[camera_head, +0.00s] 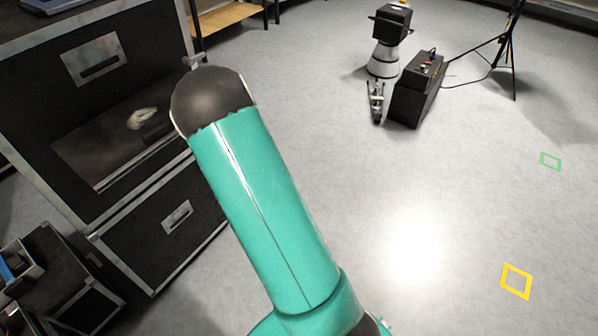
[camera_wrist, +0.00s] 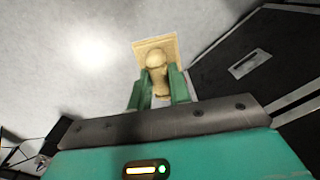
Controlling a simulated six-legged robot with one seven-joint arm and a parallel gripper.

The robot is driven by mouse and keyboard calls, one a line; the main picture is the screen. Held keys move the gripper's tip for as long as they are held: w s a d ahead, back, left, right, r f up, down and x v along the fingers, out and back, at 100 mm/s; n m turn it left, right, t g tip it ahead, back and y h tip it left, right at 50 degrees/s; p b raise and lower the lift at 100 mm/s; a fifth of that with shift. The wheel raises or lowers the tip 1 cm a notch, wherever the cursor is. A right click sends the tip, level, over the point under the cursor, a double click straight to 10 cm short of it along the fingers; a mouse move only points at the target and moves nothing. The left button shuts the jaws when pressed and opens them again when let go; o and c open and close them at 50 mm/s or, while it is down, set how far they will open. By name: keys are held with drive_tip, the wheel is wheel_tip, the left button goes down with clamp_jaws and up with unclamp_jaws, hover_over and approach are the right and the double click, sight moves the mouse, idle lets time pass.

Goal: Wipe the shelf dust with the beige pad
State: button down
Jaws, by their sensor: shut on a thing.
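In the wrist view my gripper (camera_wrist: 159,92) is shut on the knobbed handle of the beige pad (camera_wrist: 170,45). The pad's square plate points away from the gripper, with pale floor behind it. The shelf (camera_head: 100,160) is an open bay in the black case at the left of the head view. A light grey patch of dust (camera_head: 141,118) lies on it. The pad is apart from the dust. My teal arm hides part of the case's right side in the head view, and the gripper is not visible there.
The black case (camera_head: 178,216) has metal-edged panels and recessed handles. A smaller black box (camera_head: 75,290) stands at the lower left. A black box (camera_head: 416,90), a white cone-shaped stand (camera_head: 383,60) and a tripod (camera_head: 508,50) stand at the back right.

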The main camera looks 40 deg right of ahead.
drive_tip(key=w+a+n, duration=0.2)
drive_tip(key=a, duration=0.8)
drive_tip(key=w+a+f+n, duration=0.1)
drive_tip(key=a+n, duration=0.1)
drive_tip(key=a, duration=0.9)
drive_tip(key=shift+w+a+n, duration=0.3)
drive_tip(key=shift+w, duration=0.05)
